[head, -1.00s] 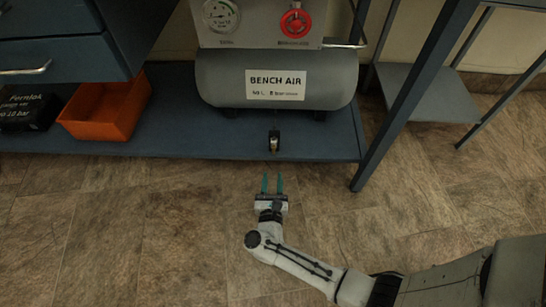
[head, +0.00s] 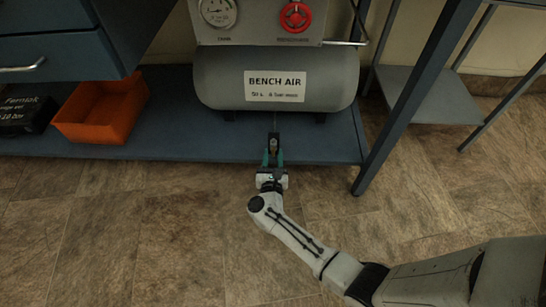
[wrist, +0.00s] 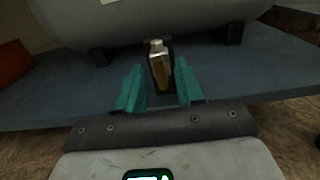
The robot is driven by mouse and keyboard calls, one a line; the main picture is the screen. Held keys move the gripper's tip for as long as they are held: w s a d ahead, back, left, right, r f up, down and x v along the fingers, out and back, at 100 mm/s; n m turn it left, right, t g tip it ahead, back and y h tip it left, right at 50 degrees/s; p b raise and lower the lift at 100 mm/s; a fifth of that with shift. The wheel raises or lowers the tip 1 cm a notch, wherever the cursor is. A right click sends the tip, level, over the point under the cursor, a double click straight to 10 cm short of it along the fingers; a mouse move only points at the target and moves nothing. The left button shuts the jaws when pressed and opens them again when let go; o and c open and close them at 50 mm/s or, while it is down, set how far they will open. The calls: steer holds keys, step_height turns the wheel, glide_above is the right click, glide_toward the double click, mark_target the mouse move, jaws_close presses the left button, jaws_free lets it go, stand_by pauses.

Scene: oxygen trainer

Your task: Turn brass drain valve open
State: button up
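The brass drain valve (wrist: 158,66) sits in front of the grey tank, at the shelf's front, with a dark lever or frame around its brass body. It also shows in the head view (head: 273,142), small and partly hidden by my gripper. My gripper (wrist: 160,84) has two teal fingers, spread apart on either side of the valve. Gaps show between the fingers and the valve in the wrist view, so the gripper is open. Whether the fingertips reach fully around the valve cannot be told.
The grey tank (head: 222,85) labelled BENCH AIR rests on the blue shelf (head: 200,148). A red knob (head: 295,17) and a gauge (head: 217,11) are above it. An orange bin (head: 100,112) stands at left. A blue table leg (head: 400,120) is at right. The floor in front is clear.

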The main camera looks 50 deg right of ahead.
jaws_close()
steer(key=shift+n, duration=0.3)
steer(key=n+p, duration=0.1)
steer(key=n, duration=0.2)
steer(key=shift+n, duration=0.4)
steer(key=shift+w+a+f+n+p, duration=0.1)
steer(key=shift+n+p, duration=0.4)
steer(key=shift+n, duration=1.75)
steer(key=shift+w+a+f+n+p, duration=0.1)
steer(key=shift+n+p, duration=0.4)
steer(key=shift+n, duration=1.7)
steer(key=shift+f+n+p, duration=0.1)
steer(key=shift+n+p, duration=0.4)
steer(key=shift+n, duration=1.75)
steer(key=shift+o, duration=0.2)
jaws_free()
